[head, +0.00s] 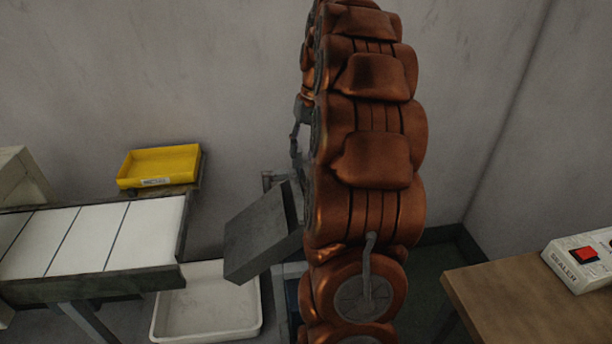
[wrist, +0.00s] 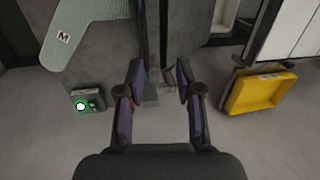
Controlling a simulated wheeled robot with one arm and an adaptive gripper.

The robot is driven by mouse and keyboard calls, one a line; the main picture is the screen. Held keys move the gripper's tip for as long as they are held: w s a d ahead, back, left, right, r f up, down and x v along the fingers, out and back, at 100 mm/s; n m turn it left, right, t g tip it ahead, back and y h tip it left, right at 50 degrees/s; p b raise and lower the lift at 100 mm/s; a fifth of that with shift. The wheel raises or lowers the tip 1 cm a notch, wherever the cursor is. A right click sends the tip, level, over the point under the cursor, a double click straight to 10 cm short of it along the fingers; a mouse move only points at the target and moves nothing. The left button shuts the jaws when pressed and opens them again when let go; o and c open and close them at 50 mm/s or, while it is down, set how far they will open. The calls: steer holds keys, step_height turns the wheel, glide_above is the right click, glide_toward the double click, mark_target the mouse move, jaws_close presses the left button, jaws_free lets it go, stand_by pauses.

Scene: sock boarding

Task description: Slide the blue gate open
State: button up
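The blue gate is not clearly identifiable. A narrow dark-blue strip (head: 292,300) shows low behind my arm in the head view, mostly hidden, and I cannot tell if it is the gate. My gripper (wrist: 159,72) is open in the wrist view, its two purple-padded fingers apart with nothing seen between the pads. A thin dark upright piece and a grey block lie beyond the fingertips; contact cannot be told. In the head view my copper-coloured arm covers the middle and my gripper cannot be made out.
A grey-green form marked M (wrist: 64,37) and a box with a lit green button (wrist: 81,105) are at left in the wrist view. A yellow tray (head: 160,166), white-panelled table (head: 90,240), white bin (head: 208,305), tilted grey box (head: 258,238) and sealer (head: 585,258) surround my arm.

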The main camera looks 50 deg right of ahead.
steer(key=d, duration=0.3)
steer(key=p, duration=0.1)
glide_above(304, 195)
steer(key=d, duration=0.1)
steer(key=shift+w+f, duration=0.1)
steer(key=shift+f, duration=3.95)
jaws_close()
